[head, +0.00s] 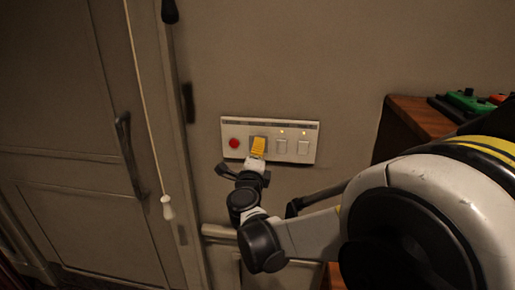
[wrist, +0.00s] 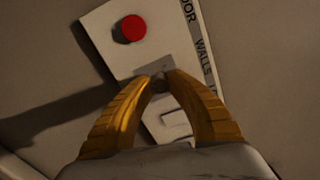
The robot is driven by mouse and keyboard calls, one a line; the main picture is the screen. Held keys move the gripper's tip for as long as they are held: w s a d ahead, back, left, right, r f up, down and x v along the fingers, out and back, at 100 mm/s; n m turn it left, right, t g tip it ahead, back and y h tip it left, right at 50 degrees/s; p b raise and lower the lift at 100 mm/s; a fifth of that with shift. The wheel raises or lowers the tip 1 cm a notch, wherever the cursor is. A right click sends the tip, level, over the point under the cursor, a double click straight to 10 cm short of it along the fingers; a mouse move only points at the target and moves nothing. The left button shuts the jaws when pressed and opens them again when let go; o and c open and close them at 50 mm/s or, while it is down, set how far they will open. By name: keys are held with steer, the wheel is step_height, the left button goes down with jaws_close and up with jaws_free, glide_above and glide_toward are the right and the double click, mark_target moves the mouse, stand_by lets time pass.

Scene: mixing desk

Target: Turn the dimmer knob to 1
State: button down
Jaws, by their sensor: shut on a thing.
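A pale wall panel (head: 312,152) is fixed upright on the wall, and it shows tilted in the wrist view (wrist: 105,38). The dimmer knob (wrist: 160,85) is a small dark piece between my fingertips, mostly hidden by them; its pointer and any scale cannot be read. My gripper (head: 258,142) has yellow fingers shut on the knob, and it also fills the lower wrist view (wrist: 159,76). In the head view the fingers cover the knob, on a grey plate right of the red button.
The red button (head: 234,142) sits close left of my fingers. Two white switches (head: 281,146) with small lights are at the right. A wooden cabinet (head: 420,115) stands at right.

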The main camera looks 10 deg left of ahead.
steer(key=shift+n, duration=0.3)
steer(key=c, duration=1.5)
jaws_free()
steer(key=s+d, duration=0.1)
steer(key=s, duration=1.1)
steer(key=shift+f, duration=0.35)
steer(key=shift+d, duration=0.1)
